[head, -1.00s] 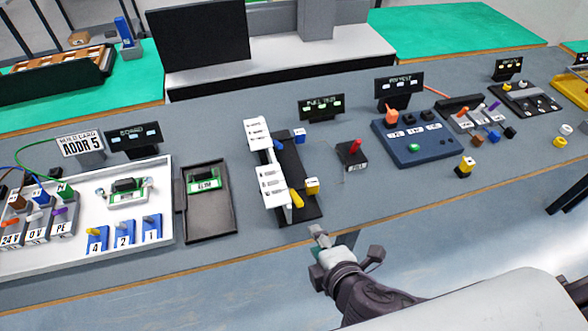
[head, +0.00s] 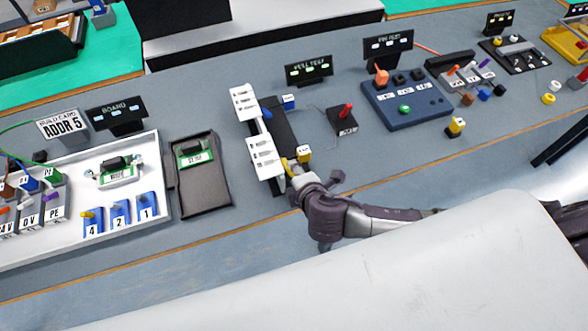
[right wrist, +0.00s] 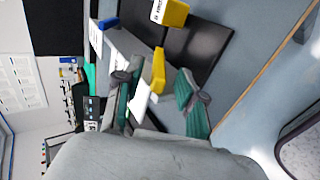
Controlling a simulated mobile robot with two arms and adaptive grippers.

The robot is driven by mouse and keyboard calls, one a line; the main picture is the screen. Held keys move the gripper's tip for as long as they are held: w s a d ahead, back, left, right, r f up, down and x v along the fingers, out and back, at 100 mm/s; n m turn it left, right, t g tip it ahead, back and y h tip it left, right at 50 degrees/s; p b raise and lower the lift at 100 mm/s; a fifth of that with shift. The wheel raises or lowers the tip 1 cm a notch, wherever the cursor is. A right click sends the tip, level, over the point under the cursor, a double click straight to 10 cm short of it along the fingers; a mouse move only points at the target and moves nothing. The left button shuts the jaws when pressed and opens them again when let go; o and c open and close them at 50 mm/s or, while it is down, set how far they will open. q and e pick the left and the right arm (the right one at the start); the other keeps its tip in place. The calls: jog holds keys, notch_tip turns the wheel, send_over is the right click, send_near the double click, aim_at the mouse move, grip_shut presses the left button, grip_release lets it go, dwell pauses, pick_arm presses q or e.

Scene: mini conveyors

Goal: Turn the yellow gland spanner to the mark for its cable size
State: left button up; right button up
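The yellow gland spanner (head: 285,163) is a yellow lever at the near end of a dark fixture, beside a white marked plate (head: 262,157). My right gripper (head: 294,170) is at this lever and hides part of it in the head view. In the right wrist view the yellow spanner (right wrist: 158,68) stands between the two teal-padded fingers of my right gripper (right wrist: 155,88). The fingers are apart, with gaps visible beside the lever. The marks on the plate are too small to read. My left gripper is not in view.
A yellow block (head: 304,154) sits right beside the spanner, and a blue block (head: 288,102) at the far end. A second white plate (head: 244,103) with a blue lever (head: 266,112) is behind. A black tray (head: 204,185) lies left; a red-lever box (head: 342,121) stands right.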

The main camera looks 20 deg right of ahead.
jog(key=shift+w+f, duration=0.45)
jog(key=shift+w, duration=0.15)
grip_shut()
